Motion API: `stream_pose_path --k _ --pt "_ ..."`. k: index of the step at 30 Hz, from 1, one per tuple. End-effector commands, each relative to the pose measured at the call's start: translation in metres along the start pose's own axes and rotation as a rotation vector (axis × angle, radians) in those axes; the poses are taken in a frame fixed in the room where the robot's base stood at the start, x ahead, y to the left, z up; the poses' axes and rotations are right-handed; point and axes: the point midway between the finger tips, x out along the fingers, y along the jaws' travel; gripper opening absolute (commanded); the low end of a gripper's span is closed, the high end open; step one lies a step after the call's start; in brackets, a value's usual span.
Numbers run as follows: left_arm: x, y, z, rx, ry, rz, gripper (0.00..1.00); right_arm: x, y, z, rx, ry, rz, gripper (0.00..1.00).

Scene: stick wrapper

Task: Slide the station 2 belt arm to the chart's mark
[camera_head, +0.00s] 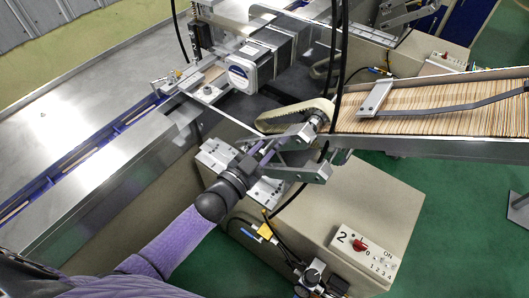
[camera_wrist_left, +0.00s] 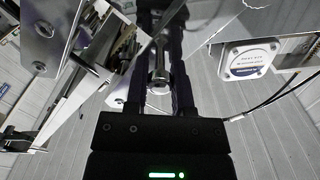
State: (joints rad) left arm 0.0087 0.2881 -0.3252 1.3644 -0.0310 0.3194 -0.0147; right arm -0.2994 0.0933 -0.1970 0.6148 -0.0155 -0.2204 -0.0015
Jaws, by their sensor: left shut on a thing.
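The station 2 belt arm (camera_head: 297,136) is a grey metal bracket beside a beige belt (camera_head: 290,113), at the middle of the head view. My left gripper (camera_head: 264,152) reaches it from the lower left, with its fingers at the metal parts under the belt. In the left wrist view, my left gripper (camera_wrist_left: 160,55) is shut on a small metal knob (camera_wrist_left: 159,80) between its two dark fingers. The fingers and wrist hide part of the bracket. I cannot make out the chart or its mark. My right gripper is not in view.
A beige cabinet with a station 2 switch panel (camera_head: 364,254) stands below the arm. A stick-filled tray (camera_head: 430,110) runs to the right. A steel table with a blue rail (camera_head: 90,150) lies left. Black cables (camera_head: 337,70) hang close by the belt.

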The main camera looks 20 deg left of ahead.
Motion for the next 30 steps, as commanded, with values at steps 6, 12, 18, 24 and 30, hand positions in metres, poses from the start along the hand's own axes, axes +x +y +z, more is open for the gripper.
stream_pose_path --k 6,12,18,24,30 --pt "-0.001 -0.001 0.005 0.001 -0.014 -0.002 0.0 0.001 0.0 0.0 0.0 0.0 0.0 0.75" --pt "-0.001 -0.001 0.004 0.0 -0.012 -0.002 0.66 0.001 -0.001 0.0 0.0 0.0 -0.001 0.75" --pt "-0.001 -0.001 0.003 0.0 -0.009 -0.002 0.66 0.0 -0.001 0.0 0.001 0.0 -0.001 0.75" --pt "-0.019 -0.001 0.002 -0.001 -0.011 -0.001 0.66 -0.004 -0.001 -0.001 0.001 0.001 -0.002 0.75" --pt "-0.067 -0.001 0.002 0.0 -0.013 -0.001 0.66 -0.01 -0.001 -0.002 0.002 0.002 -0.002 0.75"
